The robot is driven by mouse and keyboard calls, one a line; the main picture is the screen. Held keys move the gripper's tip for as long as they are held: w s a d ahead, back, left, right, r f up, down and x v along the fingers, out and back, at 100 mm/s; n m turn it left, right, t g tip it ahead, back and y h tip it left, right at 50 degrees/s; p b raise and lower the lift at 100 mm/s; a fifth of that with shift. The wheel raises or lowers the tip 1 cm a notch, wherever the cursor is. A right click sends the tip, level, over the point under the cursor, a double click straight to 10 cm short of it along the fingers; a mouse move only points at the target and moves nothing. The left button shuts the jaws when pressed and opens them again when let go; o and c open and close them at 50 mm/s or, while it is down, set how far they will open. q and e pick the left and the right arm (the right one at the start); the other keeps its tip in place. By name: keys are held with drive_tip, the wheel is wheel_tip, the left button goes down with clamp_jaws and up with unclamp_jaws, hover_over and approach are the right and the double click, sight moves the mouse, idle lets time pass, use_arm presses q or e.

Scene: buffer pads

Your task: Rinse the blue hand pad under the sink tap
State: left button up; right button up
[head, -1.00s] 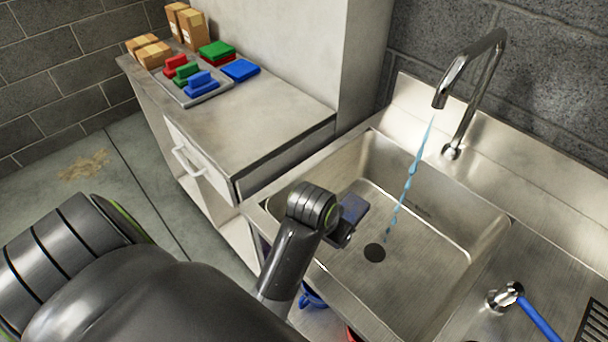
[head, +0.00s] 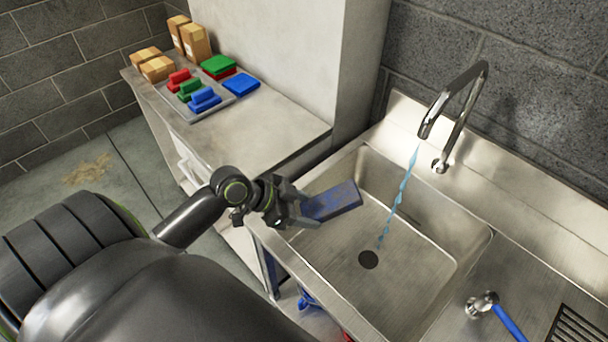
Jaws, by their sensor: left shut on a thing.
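My left gripper (head: 296,208) is shut on a flat blue pad (head: 334,201) with darker patches on its face. It holds the pad over the left part of the sink basin (head: 420,262). The tap (head: 460,100) arches over the basin from the back. A thin blue stream of water (head: 402,190) falls from its spout toward the drain (head: 369,259). The pad is left of the stream and apart from it. My right gripper is not in view.
A counter (head: 275,120) at the left holds a tray (head: 213,110) of red, green and blue handled blocks. Folded green, red and blue pads and several cardboard boxes (head: 195,41) stand near it. A blue-handled tool (head: 508,322) lies right of the basin, beside a dark grate (head: 577,330).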

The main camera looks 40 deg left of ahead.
use_arm(q)
drive_tip(key=shift+r, duration=0.4)
drive_tip(key=w+d+b, duration=0.1)
drive_tip(key=w+d, duration=0.8)
drive_tip(key=shift+w, duration=0.25)
drive_tip(key=shift+a, duration=0.1)
idle(3.5)
drive_tip(key=s+a+p, duration=0.2)
drive_tip(key=s+a, duration=0.6)
drive_tip(key=shift+s, duration=0.2)
drive_tip(key=shift+d+r, duration=0.1)
drive_tip(key=shift+d, duration=0.05)
